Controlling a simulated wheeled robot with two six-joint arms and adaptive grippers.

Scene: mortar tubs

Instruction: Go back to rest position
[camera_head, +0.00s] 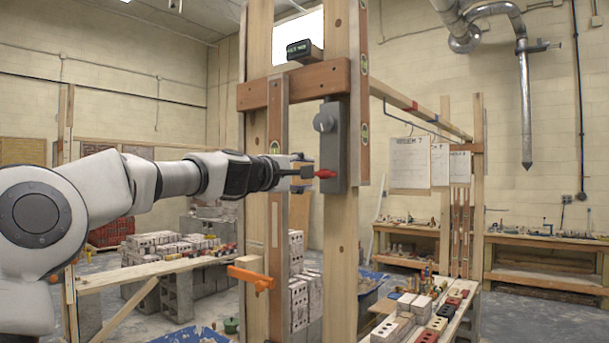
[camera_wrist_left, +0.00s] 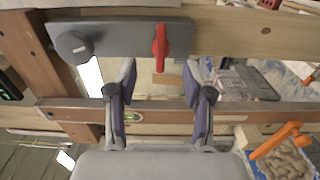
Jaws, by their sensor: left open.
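My left arm comes in from the left in the head view. Its gripper (camera_head: 300,172) points at a grey switch box (camera_head: 333,140) on a wooden post. The box has a round grey knob (camera_head: 324,122) above and a red lever (camera_head: 325,174) below. In the left wrist view my left gripper (camera_wrist_left: 160,80) is open and empty. The red lever (camera_wrist_left: 160,46) lies ahead of the gap between the fingers, with space on both sides. The grey box (camera_wrist_left: 120,40) and its knob (camera_wrist_left: 74,47) also show there. My right gripper is out of view.
Upright wooden posts (camera_head: 344,240) and a cross board stand close to my left gripper. An orange clamp (camera_head: 252,277) sticks out below it. A bench with bricks (camera_head: 437,323) is at the lower right. Open floor (camera_head: 540,310) lies at the far right.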

